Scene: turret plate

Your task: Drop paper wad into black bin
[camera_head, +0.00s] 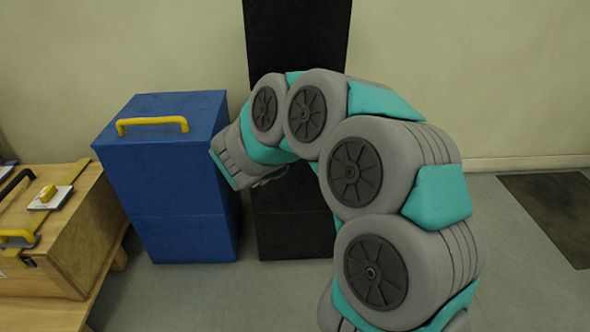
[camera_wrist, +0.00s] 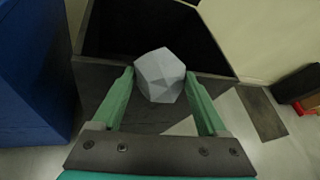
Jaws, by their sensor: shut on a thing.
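The pale grey, faceted paper wad (camera_wrist: 160,75) is held between the two green fingers of my gripper (camera_wrist: 160,78) in the wrist view. The black bin (camera_wrist: 105,70) is open at the top, with a dark interior beyond the wad. The wad overlaps the bin's near rim in that view; its height above the rim is hard to tell. In the head view the black bin (camera_head: 292,222) stands behind my arm, which hides much of it. My fingers and the wad are not clearly visible there.
A blue bin (camera_head: 165,175) with a yellow handle stands just left of the black bin. A wooden box (camera_head: 70,240) on a bench is at the far left. A dark mat (camera_head: 555,210) lies on the floor at right. Open floor lies between the mat and the black bin.

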